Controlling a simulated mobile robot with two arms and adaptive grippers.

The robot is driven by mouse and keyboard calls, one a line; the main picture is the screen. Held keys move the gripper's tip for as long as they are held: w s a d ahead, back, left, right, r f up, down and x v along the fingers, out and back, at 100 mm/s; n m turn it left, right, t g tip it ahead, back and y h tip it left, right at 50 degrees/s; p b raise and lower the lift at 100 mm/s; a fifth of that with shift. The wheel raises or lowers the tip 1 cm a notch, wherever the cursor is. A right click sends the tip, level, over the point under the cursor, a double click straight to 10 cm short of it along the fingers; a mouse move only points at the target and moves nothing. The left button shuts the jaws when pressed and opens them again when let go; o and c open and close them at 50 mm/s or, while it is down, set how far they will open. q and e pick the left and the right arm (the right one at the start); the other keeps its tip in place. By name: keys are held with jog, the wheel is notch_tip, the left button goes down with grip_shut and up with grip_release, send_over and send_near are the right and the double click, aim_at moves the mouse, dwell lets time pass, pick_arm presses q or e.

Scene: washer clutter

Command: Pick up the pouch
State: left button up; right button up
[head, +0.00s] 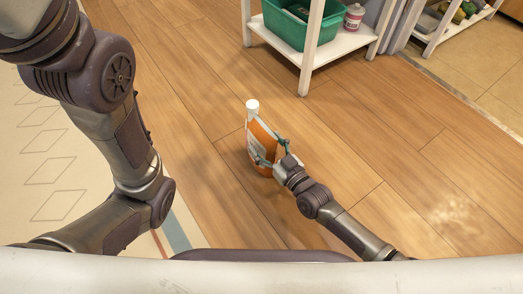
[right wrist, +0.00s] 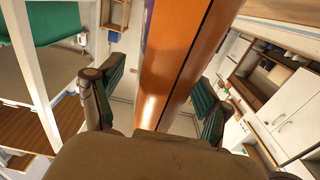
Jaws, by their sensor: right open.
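The pouch (head: 260,142) is orange and white with a white cap on top. It is upright in the middle of the head view. My right gripper (head: 272,152) is at its right side, with its green-padded fingers spread to either side of it. In the right wrist view, the pouch (right wrist: 174,62) appears as an orange band between the two open fingers (right wrist: 166,88), with visible gaps at both sides. My left arm shows at the left of the head view, but its gripper is out of view.
A white shelf (head: 309,62) holds a green bin (head: 291,33) and a pink-and-white bottle (head: 353,17) at the top. Another low shelf (head: 433,36) is at the top right. A cream rug (head: 45,150) lies at the left. The wooden floor (head: 400,140) around the pouch is clear.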

jog(key=shift+b+x, duration=0.4)
jog(key=shift+x, duration=0.8)
grip_shut()
jog(key=shift+r, duration=0.1)
